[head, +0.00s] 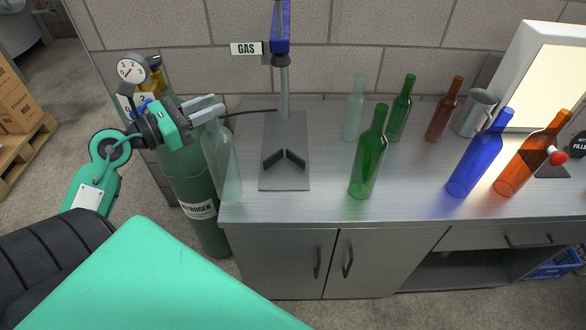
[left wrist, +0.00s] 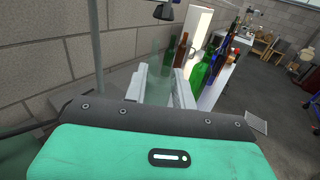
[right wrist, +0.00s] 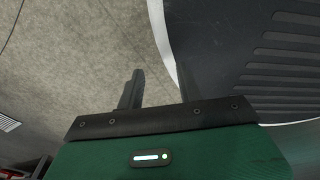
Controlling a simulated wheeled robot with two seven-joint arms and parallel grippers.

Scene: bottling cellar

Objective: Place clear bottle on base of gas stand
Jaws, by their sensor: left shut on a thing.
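My left gripper (head: 210,110) is shut on the neck of a clear, faintly green bottle (head: 223,165). The bottle hangs nearly upright, tilted slightly, at the counter's left end; I cannot tell whether its bottom touches the counter. In the left wrist view the see-through bottle (left wrist: 160,75) shows faintly between the fingers (left wrist: 160,85). The gas stand (head: 285,90) is just right of the bottle. Its flat grey base (head: 285,128) carries a dark V-shaped guide (head: 285,160) and no bottle. My right gripper (right wrist: 155,85) is open and empty, above the floor.
Another pale bottle (head: 353,108), green bottles (head: 368,155), a brown one (head: 444,110), a blue one (head: 480,155) and an orange one (head: 532,155) stand to the right. A nitrogen cylinder (head: 190,175) with a gauge (head: 132,69) stands left of the counter (head: 330,205).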

